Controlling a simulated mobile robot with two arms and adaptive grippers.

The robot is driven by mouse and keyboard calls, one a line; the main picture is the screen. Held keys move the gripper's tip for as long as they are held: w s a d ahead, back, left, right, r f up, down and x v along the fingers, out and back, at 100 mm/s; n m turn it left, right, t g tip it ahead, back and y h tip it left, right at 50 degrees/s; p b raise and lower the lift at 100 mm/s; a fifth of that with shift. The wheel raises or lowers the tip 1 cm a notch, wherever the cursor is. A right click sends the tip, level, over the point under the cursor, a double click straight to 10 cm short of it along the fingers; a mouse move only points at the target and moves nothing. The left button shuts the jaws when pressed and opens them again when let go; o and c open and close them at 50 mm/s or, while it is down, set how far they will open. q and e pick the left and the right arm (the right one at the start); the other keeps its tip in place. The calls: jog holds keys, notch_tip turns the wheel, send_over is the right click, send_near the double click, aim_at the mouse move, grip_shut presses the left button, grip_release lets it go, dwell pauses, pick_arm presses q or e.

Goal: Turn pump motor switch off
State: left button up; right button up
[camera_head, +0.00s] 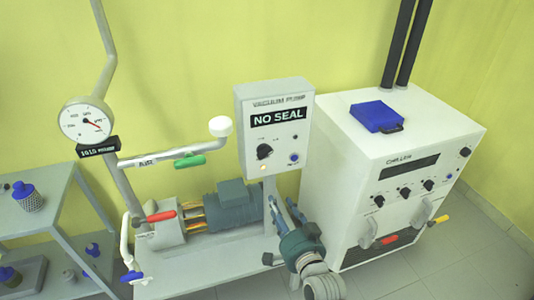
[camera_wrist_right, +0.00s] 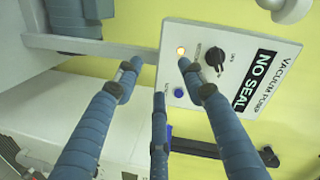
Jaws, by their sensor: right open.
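The vacuum pump control box (camera_head: 249,108) is a white panel with a "NO SEAL" display. Its motor switch, a black rotary knob (camera_head: 264,151), sits at the lower left of the panel; the knob also shows in the right wrist view (camera_wrist_right: 215,59). A small yellow lamp (camera_wrist_right: 181,50) beside it is lit. A blue button (camera_wrist_right: 179,92) is on the same panel. My right gripper (camera_head: 284,208) is open and empty, below the box and apart from the knob. In the wrist view its fingers (camera_wrist_right: 160,82) point towards the panel. My left gripper is not in view.
The grey-green pump motor (camera_head: 234,203) stands below the box. A white chiller (camera_head: 360,170) with a blue object (camera_head: 377,116) on top stands to the right. Pipes with a green valve handle (camera_head: 189,161) and a gauge (camera_head: 86,122) are to the left.

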jog(key=m+t, duration=0.1)
jog(key=t, duration=0.1)
send_near(265, 152)
pick_arm(q)
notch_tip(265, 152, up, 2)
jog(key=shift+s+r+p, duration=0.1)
jog(key=shift+p, duration=0.8)
pick_arm(e)
jog(key=shift+y, duration=0.3)
jog(key=x, duration=0.2)
jog(key=f+x, duration=0.1)
jog(key=x, duration=0.5)
jog(key=shift+d+f, duration=0.2)
jog(key=shift+f, duration=0.2)
grip_shut()
